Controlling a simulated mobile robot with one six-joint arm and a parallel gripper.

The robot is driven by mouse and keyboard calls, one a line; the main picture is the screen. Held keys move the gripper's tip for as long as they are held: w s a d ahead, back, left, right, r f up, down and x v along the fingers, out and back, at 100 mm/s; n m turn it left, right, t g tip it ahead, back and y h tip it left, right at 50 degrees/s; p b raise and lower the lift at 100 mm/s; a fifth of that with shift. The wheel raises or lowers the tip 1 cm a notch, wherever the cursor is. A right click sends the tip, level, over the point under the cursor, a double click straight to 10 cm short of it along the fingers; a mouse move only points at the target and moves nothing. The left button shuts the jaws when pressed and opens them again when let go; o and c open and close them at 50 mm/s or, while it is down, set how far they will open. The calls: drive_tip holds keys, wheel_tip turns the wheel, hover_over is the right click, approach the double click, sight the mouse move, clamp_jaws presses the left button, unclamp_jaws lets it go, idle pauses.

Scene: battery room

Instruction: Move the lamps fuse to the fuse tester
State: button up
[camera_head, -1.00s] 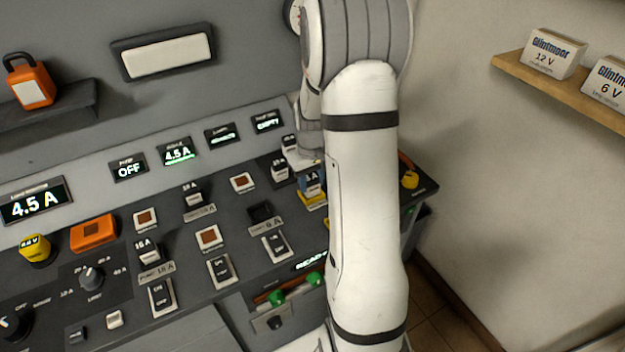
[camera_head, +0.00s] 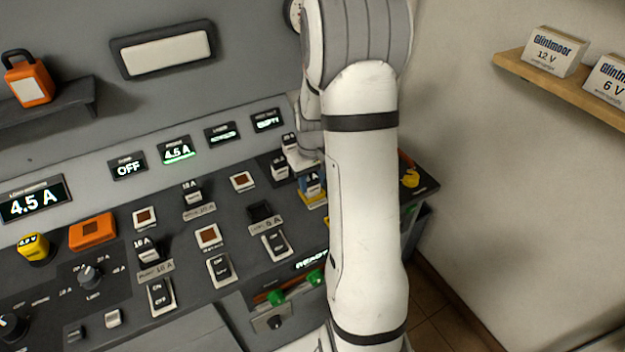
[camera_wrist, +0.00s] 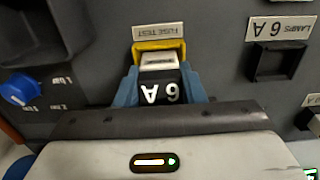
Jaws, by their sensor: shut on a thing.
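The lamps fuse is a dark block with a pale top, marked 6 A (camera_wrist: 160,95), upside down in the wrist view; it also shows beside my arm in the head view (camera_head: 312,183). My gripper (camera_wrist: 162,87) is shut on it, a blue finger on each side. The fuse tester has a yellow frame (camera_wrist: 160,45) under a FUSE TEST label and shows in the head view (camera_head: 313,201). The fuse is lined up with the tester; how deep it sits is hidden. The lamps socket (camera_wrist: 277,62), labelled 6 A, is empty.
Spare fuses (camera_head: 280,170) stand close left of the tester. The display above the panel's right side (camera_head: 267,120) appears to read EMPTY. A blue knob (camera_wrist: 20,90) lies left in the wrist view. My arm hides part of the panel's right side.

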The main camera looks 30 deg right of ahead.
sight(312, 178)
drive_tip(key=shift+f, duration=0.3)
drive_tip(key=o, duration=0.7)
drive_tip(key=shift+o, duration=0.2)
drive_tip(key=shift+r, duration=0.1)
drive_tip(key=shift+r+p, duration=3.5)
drive_tip(key=shift+r, duration=2)
